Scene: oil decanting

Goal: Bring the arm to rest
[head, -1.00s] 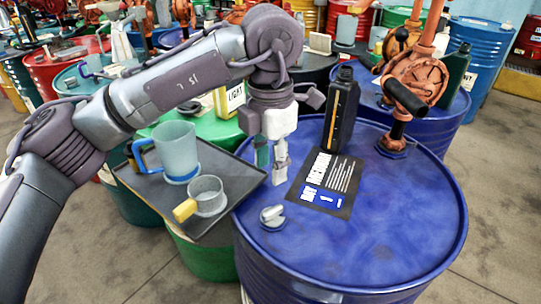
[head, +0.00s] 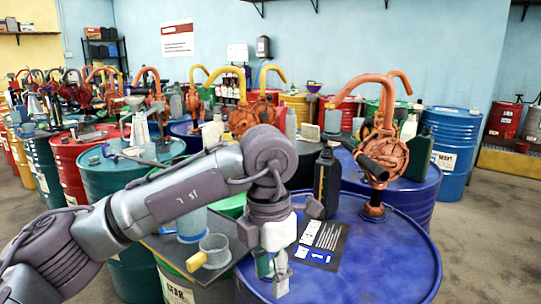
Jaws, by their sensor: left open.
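My left arm reaches in from the lower left, and my left gripper (head: 274,274) hangs pointing down, open, in front of the left edge of the blue drum (head: 385,262). I see nothing between its fingers. A black bottle (head: 327,183) stands upright on the drum behind and right of the gripper, apart from it. A dark printed card (head: 320,243) lies on the drum top to the gripper's right. A measuring cup with a yellow handle (head: 214,250) and a blue-grey jug (head: 191,224), partly hidden by my arm, stand on a dark tray (head: 165,243). My right gripper is not in view.
Many drums with pumps crowd the back and left, including a teal drum (head: 130,185). Open floor (head: 490,240) lies at the right. A blue wall closes the back.

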